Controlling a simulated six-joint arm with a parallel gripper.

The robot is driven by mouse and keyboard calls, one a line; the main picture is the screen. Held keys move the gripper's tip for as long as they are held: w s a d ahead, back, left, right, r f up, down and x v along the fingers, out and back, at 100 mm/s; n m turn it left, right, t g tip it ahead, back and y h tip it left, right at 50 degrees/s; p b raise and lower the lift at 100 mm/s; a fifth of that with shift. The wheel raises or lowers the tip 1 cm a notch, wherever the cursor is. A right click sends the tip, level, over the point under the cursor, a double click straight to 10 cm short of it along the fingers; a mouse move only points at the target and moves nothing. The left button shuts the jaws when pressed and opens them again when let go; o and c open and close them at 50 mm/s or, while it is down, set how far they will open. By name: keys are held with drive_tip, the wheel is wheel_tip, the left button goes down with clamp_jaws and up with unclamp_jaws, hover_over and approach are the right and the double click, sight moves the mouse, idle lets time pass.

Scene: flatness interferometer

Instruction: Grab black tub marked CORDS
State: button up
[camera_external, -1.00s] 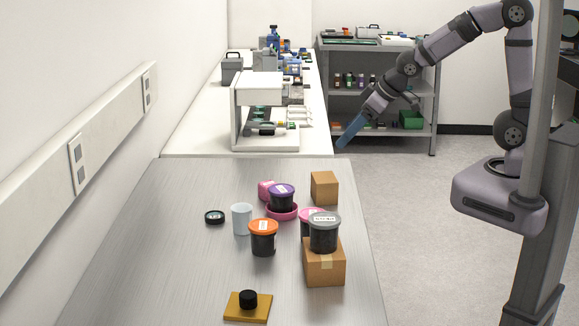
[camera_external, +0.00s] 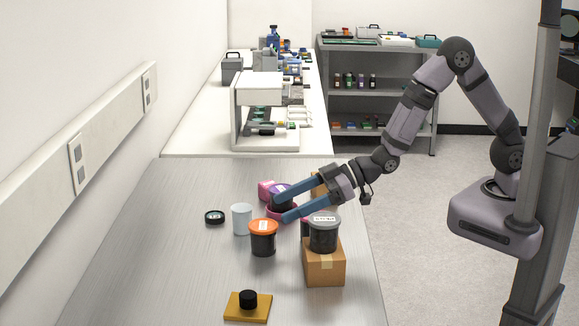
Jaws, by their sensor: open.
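Several black tubs with coloured lids stand on the grey table; their labels are too small to read, so I cannot tell which says CORDS. The purple-lidded tub (camera_external: 279,188) sits in a pink dish (camera_external: 270,213). The orange-lidded tub (camera_external: 263,241) stands in front of it. The grey-lidded tub (camera_external: 323,235) is on top of a cardboard box (camera_external: 324,266). Another tub, pink-lidded earlier, is mostly hidden behind that one. My gripper (camera_external: 280,208) is open and empty, its blue fingers reaching left over the purple-lidded tub and dish. Whether they touch the tub is unclear.
A white cup (camera_external: 241,219) and a dark round item (camera_external: 214,217) are left of the tubs. A pink object (camera_external: 265,190) is behind. A yellow plate (camera_external: 246,309) with a black knob lies in front. The table's left side is clear.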

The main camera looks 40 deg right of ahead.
sight(265, 224)
wheel_tip(265, 224, down, 2)
drive_tip(key=shift+f, duration=0.15)
drive_tip(key=shift+w+a, duration=0.1)
drive_tip(key=shift+p+x, duration=0.45)
drive_tip(key=shift+x, duration=0.5)
drive_tip(key=shift+a+p+x, duration=0.2)
drive_tip(key=shift+p+x, duration=1.05)
drive_tip(key=shift+x, duration=0.65)
drive_tip(key=shift+w+a+f, duration=0.15)
drive_tip(key=shift+a+f, duration=0.05)
drive_tip(key=shift+a, duration=0.3)
drive_tip(key=c, duration=1)
